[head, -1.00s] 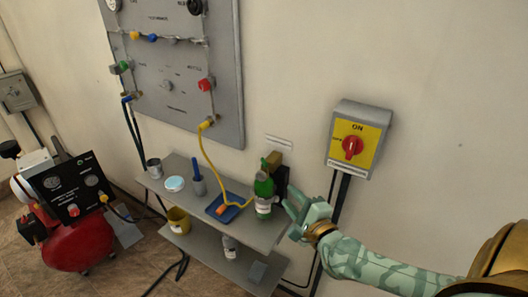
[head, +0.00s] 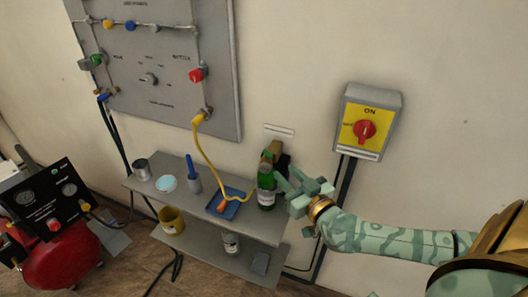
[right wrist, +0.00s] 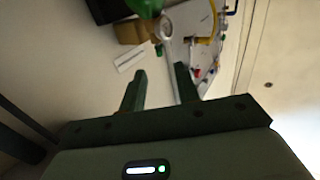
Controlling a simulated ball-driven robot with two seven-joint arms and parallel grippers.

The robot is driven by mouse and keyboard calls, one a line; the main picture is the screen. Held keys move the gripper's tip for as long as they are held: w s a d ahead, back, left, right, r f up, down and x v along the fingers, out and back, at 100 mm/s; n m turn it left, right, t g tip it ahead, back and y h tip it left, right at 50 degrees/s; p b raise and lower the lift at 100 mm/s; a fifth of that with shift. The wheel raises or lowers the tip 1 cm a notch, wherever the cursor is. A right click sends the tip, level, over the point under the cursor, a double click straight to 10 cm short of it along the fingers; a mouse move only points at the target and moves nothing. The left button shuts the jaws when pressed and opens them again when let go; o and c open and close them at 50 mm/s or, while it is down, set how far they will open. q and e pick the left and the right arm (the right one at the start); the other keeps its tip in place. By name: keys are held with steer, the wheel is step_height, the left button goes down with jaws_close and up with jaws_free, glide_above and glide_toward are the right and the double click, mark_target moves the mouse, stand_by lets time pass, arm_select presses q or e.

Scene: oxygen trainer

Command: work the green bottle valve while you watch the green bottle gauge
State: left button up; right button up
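The green bottle (head: 266,194), with a pale label, stands upright at the right end of the upper shelf. A small green part (head: 266,158) shows at its top, beside a brown block (head: 275,147) near the wall. I cannot clearly make out the bottle gauge or read it. My right gripper (head: 284,180) is just right of the bottle's upper part, fingers pointing at it; contact is unclear. In the right wrist view the fingers (right wrist: 160,85) are apart with nothing between them, and the green bottle (right wrist: 146,7) is at the top edge. My left gripper is out of view.
A grey wall panel (head: 150,105) is above. A yellow switch box (head: 362,124) with a red knob is at right. A red compressor (head: 62,258) stands at left.

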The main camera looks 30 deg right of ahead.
mark_target(264, 150)
steer(key=w+b, duration=0.2)
steer(key=w, duration=0.9)
steer(key=shift+w+d, duration=0.1)
steer(key=shift+w, duration=0.3)
steer(key=shift+c, duration=0.3)
jaws_close()
